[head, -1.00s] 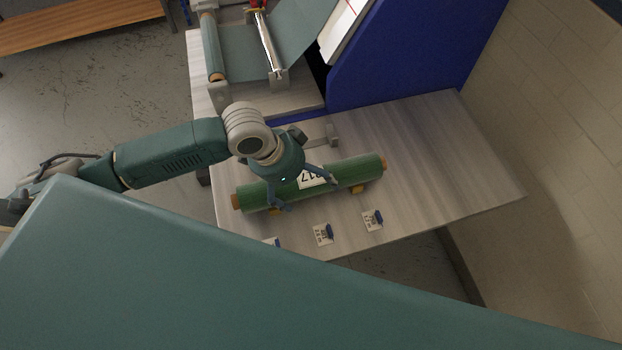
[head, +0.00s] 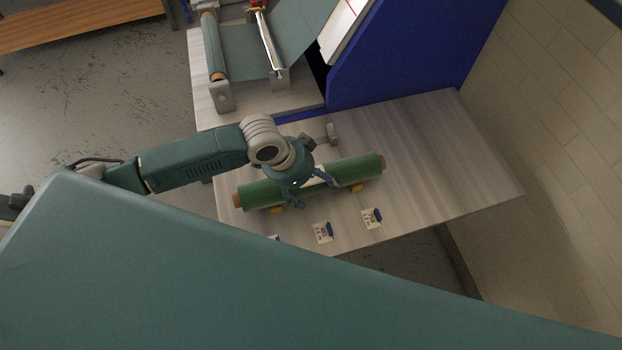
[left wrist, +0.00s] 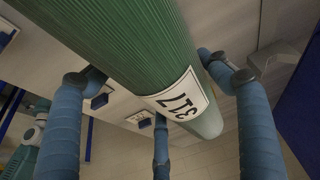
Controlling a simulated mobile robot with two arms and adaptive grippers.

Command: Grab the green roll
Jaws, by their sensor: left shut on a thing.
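The green roll (head: 258,195) lies across the wooden table on small orange supports, with brownish-orange ends showing. My left gripper (head: 312,188) is over its middle, fingers shut around it, covering most of its white label. In the left wrist view the green roll (left wrist: 130,40) passes between the blue fingers of my left gripper (left wrist: 165,88), and its label (left wrist: 182,98) reads 317. The roll still appears to rest at table level. My right gripper is not seen.
The table (head: 430,150) is clear to the right of the roll. Small tags with blue parts (head: 323,232) lie near its front edge. A blue machine panel (head: 410,55) and a roller stand (head: 220,95) are behind. My own teal body hides the foreground.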

